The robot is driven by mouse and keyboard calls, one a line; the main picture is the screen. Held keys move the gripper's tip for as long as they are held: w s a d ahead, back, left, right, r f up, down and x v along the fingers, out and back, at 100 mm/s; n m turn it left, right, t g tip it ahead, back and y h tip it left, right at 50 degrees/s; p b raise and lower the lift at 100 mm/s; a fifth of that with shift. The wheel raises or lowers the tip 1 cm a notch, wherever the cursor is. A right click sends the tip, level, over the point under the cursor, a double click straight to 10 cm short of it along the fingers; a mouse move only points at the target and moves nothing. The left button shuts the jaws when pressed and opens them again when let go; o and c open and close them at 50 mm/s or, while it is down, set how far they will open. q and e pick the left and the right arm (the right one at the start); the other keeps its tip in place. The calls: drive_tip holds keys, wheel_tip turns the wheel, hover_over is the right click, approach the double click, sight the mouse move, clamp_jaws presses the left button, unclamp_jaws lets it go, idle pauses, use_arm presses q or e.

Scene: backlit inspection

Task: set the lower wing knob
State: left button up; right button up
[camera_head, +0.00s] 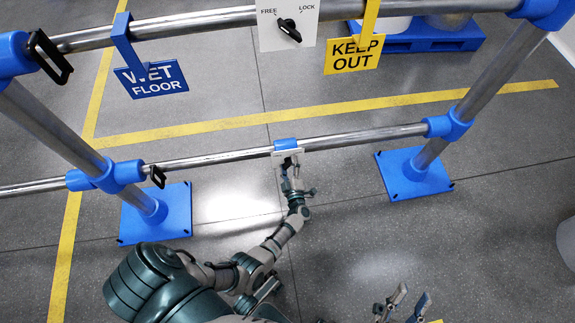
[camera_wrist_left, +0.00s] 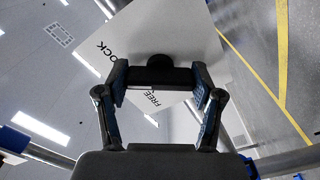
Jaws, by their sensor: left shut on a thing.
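The lower wing knob (camera_wrist_left: 160,74) is black and sits on a white plate marked LOCK and FREE (camera_wrist_left: 175,30) in the left wrist view. In the head view this plate (camera_head: 288,155) hangs under a blue clamp on the lower rail. My left gripper (camera_wrist_left: 160,84) has its fingers on either side of the knob and is shut on it. In the head view my left gripper (camera_head: 290,166) covers the knob and much of the plate, so the pointer's exact setting is hidden. My right gripper (camera_head: 403,302) is open and empty at the bottom, away from the rail.
An upper knob (camera_head: 290,29) on a FREE/LOCK plate is on the upper rail. A blue WET FLOOR sign (camera_head: 152,80) and a yellow KEEP OUT sign (camera_head: 354,54) hang beside it. Posts stand on blue bases (camera_head: 413,174). The floor before the lower rail is clear.

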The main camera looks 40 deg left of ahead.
use_arm(q)
drive_tip(key=shift+d+f+m, duration=0.3)
drive_tip(key=shift+d+m, duration=0.1)
drive_tip(key=shift+m, duration=0.7)
use_arm(e)
drive_tip(key=shift+w+a+f+g, duration=0.1)
drive_tip(key=shift+w+f+g, duration=0.25)
drive_tip(key=shift+w+g, duration=0.15)
use_arm(q)
drive_tip(key=shift+f, duration=0.1)
use_arm(e)
drive_tip(key=shift+f, duration=0.1)
use_arm(q)
drive_tip(key=o, duration=0.9)
drive_tip(key=shift+o, duration=1.2)
drive_tip(key=shift+a, duration=0.1)
use_arm(e)
drive_tip(key=shift+w, duration=0.15)
